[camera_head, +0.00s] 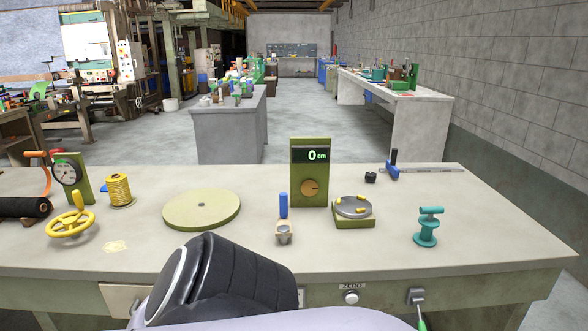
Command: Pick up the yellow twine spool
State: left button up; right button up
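The yellow twine spool (119,190) stands upright on the workbench (350,245), towards the left. It is wound with yellow twine and has a flange at top and bottom. It is behind the yellow handwheel and left of the round green disc. Nothing is touching it that I can see. A dark and pale link of my own arm covers the bottom middle of the view, over the front edge of the bench. Neither of my grippers shows in this view.
A green display box (310,172) stands mid-bench. A teal spool-like piece (428,227) is at right.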

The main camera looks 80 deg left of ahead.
aim_at(118, 185)
jog(key=u, duration=3.65)
jog(key=j+z, duration=0.1)
jog(key=z, duration=0.8)
jog(key=j+z, duration=0.35)
jog(key=i+j+z, duration=0.1)
jog(key=j+z, duration=0.5)
jog(key=j, duration=0.15)
jog(key=k+j+z, duration=0.2)
jog(key=j+z, duration=0.1)
jog(key=j, duration=0.3)
jog(key=k+j+z, duration=0.1)
jog(key=j, duration=0.35)
